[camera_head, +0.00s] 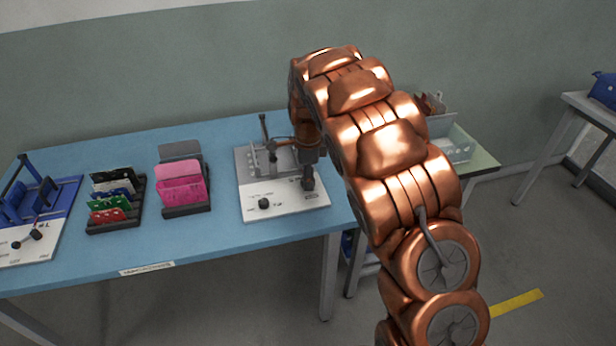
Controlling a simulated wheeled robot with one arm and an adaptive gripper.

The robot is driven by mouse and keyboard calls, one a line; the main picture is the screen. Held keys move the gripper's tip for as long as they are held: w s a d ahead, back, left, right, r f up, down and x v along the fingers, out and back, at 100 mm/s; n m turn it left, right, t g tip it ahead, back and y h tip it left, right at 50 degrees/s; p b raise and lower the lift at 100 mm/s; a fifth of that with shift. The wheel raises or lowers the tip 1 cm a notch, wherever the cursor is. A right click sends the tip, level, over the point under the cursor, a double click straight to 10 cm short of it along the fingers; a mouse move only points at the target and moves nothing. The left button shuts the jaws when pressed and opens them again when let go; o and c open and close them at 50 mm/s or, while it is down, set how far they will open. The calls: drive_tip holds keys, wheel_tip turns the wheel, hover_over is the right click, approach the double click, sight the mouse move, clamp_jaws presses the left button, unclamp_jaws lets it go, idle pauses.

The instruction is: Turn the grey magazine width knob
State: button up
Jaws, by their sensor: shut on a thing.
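The grey magazine (262,160) stands on a board with a white front panel (285,205) at the right part of the blue table. A dark knob (264,203) sits free at the panel's front left. My gripper (308,184) points down over the panel's right side and is shut on a knob there. The fingers hide most of that knob, and its turn angle cannot be told. The printing on the panel is too small to read.
My copper arm hides the table's right end. A pink holder (181,190) and a dark rack with several coloured boards (112,205) stand to the left. A blue magazine (40,200) is at the far left. A light bin (452,145) stands behind my arm.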

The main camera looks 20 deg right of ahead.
drive_tip(key=o, duration=1.1)
drive_tip(key=shift+o, duration=0.2)
wheel_tip(320, 180, up, 12)
